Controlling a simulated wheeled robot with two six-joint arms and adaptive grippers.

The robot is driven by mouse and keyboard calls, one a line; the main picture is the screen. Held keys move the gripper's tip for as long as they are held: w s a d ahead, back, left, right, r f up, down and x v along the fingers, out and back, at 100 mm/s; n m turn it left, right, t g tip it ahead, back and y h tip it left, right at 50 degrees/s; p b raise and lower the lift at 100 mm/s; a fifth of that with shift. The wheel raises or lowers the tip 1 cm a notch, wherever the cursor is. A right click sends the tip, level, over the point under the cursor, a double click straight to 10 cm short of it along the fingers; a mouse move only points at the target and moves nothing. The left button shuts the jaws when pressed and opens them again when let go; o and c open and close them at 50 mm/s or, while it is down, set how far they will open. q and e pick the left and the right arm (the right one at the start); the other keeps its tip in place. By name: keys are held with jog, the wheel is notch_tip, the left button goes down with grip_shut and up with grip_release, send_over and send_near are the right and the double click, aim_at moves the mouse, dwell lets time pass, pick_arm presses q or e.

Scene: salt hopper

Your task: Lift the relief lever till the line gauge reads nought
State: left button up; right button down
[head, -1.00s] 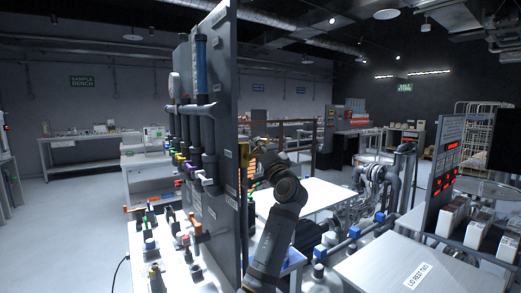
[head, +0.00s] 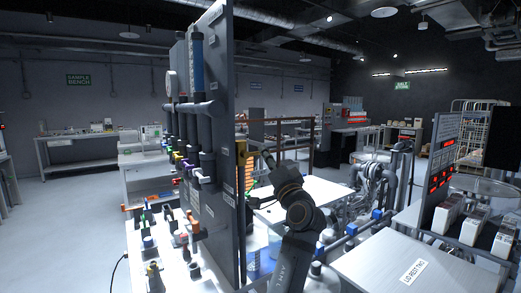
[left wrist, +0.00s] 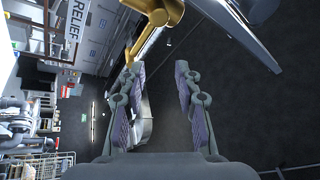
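A yellow, brass-like lever (left wrist: 158,14) is at the top of the left wrist view, beside a panel (left wrist: 97,30) marked RELIEF (left wrist: 72,30). Its bent bar runs down towards the left fingertip; I cannot tell whether they touch. My left gripper (left wrist: 159,70) is open, fingers apart, with nothing clearly held between them. In the head view my left arm is right of the tall grey panel's edge, and yellow parts (head: 250,172) show beside that edge. A round gauge (head: 172,85) on the panel's left side is too oblique to read. My right gripper is out of view.
The tall grey panel (head: 224,120) stands close on the left of my arm, with pipes and coloured valves on its other face. A white table (head: 325,190) lies behind the arm. The LID REST bench (head: 395,262) and a red-lit display panel (head: 441,165) are at right.

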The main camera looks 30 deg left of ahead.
pick_arm(q)
jog(key=shift+v, duration=1.75)
jog(key=shift+a+f, duration=0.1)
jog(key=shift+f, duration=0.05)
